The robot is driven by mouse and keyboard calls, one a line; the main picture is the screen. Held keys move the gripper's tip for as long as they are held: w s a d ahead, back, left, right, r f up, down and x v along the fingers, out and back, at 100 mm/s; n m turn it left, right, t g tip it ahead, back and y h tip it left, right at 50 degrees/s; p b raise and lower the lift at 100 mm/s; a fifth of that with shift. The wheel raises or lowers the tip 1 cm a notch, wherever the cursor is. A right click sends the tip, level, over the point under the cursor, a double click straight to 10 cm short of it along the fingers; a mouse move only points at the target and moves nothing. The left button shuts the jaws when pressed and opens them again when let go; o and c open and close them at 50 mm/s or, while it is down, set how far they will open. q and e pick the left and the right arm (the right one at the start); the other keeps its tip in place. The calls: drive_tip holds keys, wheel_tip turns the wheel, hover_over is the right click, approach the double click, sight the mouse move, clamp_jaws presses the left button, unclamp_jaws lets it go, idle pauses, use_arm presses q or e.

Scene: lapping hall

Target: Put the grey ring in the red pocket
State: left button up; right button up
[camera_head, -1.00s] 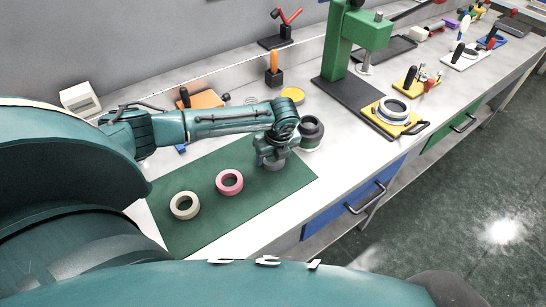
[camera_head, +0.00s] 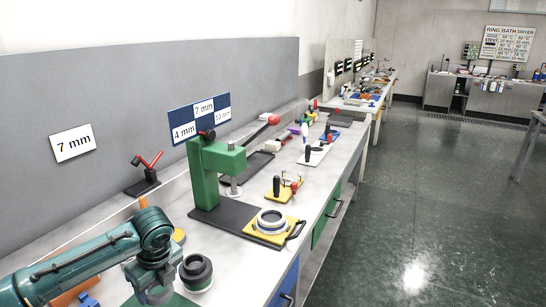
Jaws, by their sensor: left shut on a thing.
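My left gripper (camera_head: 155,291) is low at the lower left, pointing down over the green mat (camera_head: 178,301). It is shut on a grey ring (camera_head: 158,296), of which only a little shows between the fingers at the bottom of the picture. A dark round stack of rings (camera_head: 196,273) stands on the bench just right of the gripper. I cannot make out a red pocket in this view. My right gripper is out of view.
A green press (camera_head: 207,175) stands on a dark base behind the gripper. Right of it, a yellow plate (camera_head: 258,233) with a black handle holds a pale ring (camera_head: 271,218). A red-handled clamp (camera_head: 147,170) stands near the wall. Open floor (camera_head: 420,210) lies right of the bench.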

sight(173, 290)
use_arm(q)
drive_tip(key=s+d+r+n+g+h, duration=0.1)
drive_tip(key=s+d+n, duration=0.4)
drive_tip(key=n, duration=0.7)
drive_tip(key=s+d+r+n+g+h, duration=0.1)
drive_tip(key=s+d+r+n+g, duration=0.2)
drive_tip(key=n, duration=0.8)
wheel_tip(173, 290, up, 3)
drive_tip(key=shift+s+d+r+n+h, duration=0.1)
drive_tip(key=shift+s+d+n+h, duration=0.25)
drive_tip(key=shift+s+d, duration=0.7)
drive_tip(key=shift+g, duration=0.3)
